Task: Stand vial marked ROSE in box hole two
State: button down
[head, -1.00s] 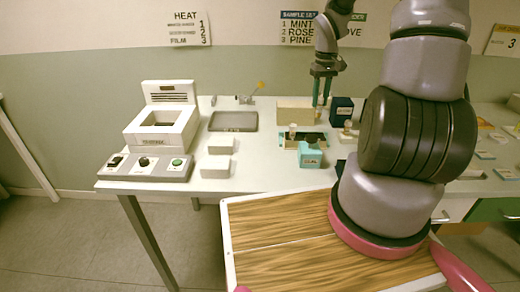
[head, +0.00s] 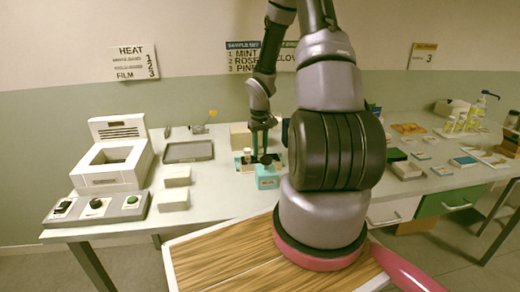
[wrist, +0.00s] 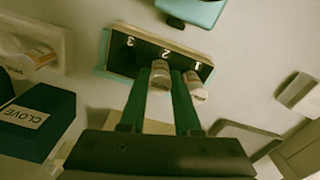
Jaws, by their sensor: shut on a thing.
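My gripper (wrist: 162,78) is shut on a capped vial (wrist: 160,74) with a pale label; I cannot read its name. The vial is over the box (wrist: 148,66), by the number 2 on its dark top. Whether its base is inside the hole is hidden. A second vial (wrist: 194,88) stands by number 1, just outside the right finger. The spot by number 3 looks empty. In the head view my gripper (head: 260,150) is low at the box, beside a vial (head: 247,155), and behind a teal block (head: 267,179).
A blue CLOVE block (wrist: 38,118) and a white holder with a vial (wrist: 30,60) are at left in the wrist view. A white heater (head: 112,160), a grey tray (head: 188,151) and white blocks (head: 173,199) stand left on the table.

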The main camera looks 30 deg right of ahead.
jog(key=shift+f, duration=0.1)
jog(key=c, duration=0.9)
grip_release()
notch_tip(320, 180, up, 12)
notch_tip(320, 180, up, 10)
jog(key=m+t, duration=0.1)
jog(key=t, duration=0.1)
send_over(260, 148)
jog(key=s+a, duration=0.3)
jog(key=s+a+r+m+t+y, duration=0.1)
jog(key=s+a+r+t, duration=0.1)
jog(key=s+a+r, duration=0.3)
jog(key=s+a+r+m+t+y, duration=0.1)
jog(key=s+a+r, duration=0.4)
jog(key=s+r, duration=0.6)
jog(key=shift+s+a+r+m+t, duration=0.15)
jog(key=shift+s+r+m+t, duration=0.3)
jog(key=shift+t, duration=0.55)
jog(key=shift+w+f, duration=0.1)
jog(key=shift+w, duration=0.05)
